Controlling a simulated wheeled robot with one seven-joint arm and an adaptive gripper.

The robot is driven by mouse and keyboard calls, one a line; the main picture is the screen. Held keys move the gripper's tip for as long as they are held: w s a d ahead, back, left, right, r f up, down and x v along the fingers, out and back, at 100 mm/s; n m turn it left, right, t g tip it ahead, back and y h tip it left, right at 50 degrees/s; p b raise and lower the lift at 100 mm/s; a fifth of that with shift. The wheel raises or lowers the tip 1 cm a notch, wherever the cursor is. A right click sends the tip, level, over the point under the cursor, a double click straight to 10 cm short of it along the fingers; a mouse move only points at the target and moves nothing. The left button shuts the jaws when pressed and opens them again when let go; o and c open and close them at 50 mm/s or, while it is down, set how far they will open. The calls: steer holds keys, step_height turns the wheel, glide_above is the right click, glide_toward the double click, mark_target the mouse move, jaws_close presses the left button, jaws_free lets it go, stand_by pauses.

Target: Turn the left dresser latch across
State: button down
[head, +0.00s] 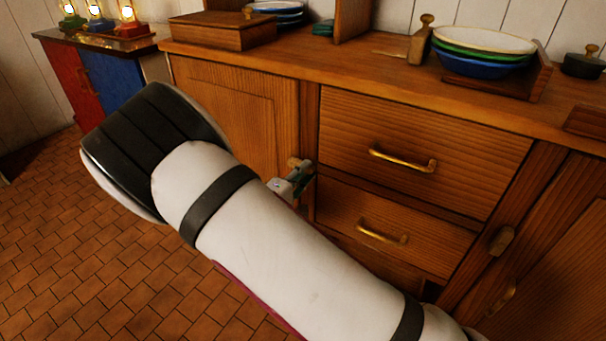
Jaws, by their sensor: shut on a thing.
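The left dresser latch (295,162) is a small wooden piece at the right edge of the left dresser door (240,108), beside the upper drawer. Only its upper end shows. My gripper (300,177) is at the latch, with its fingers shut on it. My white arm crosses in front and hides most of the gripper and the lower part of the left door. I cannot make out the latch's exact angle.
Two drawers with brass handles (403,160) are right of the latch. Another wooden latch (502,240) is at the right door. Stacked bowls (484,50) and a wooden box (222,30) stand on the dresser top. A cabinet with lamps (95,15) is at far left. The tiled floor (60,260) is clear.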

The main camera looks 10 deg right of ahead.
steer(key=shift+f, duration=0.1)
stand_by(0.3)
steer(key=c, duration=1.4)
jaws_free()
steer(key=shift+c, duration=0.2)
steer(key=v, duration=1.2)
steer(key=shift+a, duration=0.1)
